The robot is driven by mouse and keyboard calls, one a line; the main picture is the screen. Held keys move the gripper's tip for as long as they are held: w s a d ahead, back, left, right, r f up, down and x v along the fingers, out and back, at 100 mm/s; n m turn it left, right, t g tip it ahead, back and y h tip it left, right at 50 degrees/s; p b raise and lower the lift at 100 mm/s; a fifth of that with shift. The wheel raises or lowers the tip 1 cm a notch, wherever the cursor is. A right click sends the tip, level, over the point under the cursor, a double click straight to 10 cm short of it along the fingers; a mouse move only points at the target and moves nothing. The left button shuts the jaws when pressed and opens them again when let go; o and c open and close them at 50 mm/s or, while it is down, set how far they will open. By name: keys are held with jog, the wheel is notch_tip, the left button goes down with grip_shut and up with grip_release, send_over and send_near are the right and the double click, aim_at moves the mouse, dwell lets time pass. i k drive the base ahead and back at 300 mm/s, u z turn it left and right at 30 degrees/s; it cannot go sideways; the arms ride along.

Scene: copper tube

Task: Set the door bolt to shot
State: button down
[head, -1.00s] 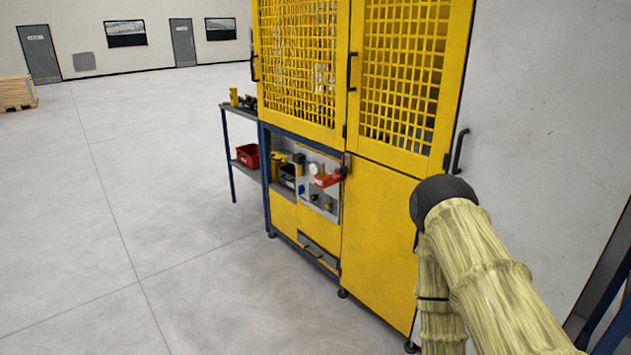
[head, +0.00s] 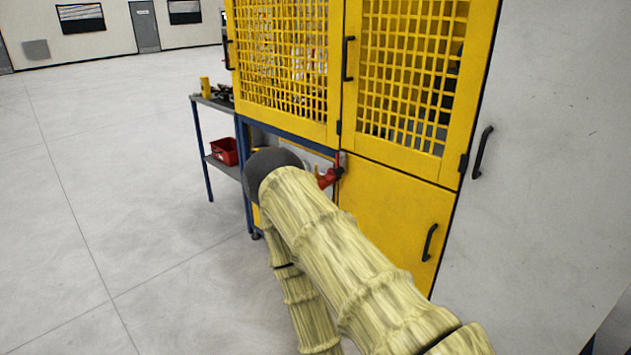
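The yellow mesh doors (head: 412,75) of a tall machine enclosure stand in the middle and look closed. The left mesh door (head: 285,62) has a black handle (head: 348,58) close by, at the seam between the doors. A small red part with a dark end (head: 327,178) shows at the frame below the doors, partly behind my arm. I cannot tell whether it is the door bolt, and no bolt can be made out clearly. My arm, in a pale yellow sleeve, crosses the lower middle. My gripper is out of sight.
A yellow lower panel (head: 385,215) with a black handle (head: 430,242) is below the right mesh door. A grey side wall (head: 555,150) with a black handle (head: 482,152) is at right. A side table (head: 215,104) holds a red bin (head: 224,151). Open floor lies at left.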

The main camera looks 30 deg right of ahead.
aim_at(341, 170)
jog(key=z, duration=0.2)
jog(key=i, duration=0.65)
jog(key=z, duration=0.85)
jog(key=i, duration=0.35)
jog(key=z, duration=0.3)
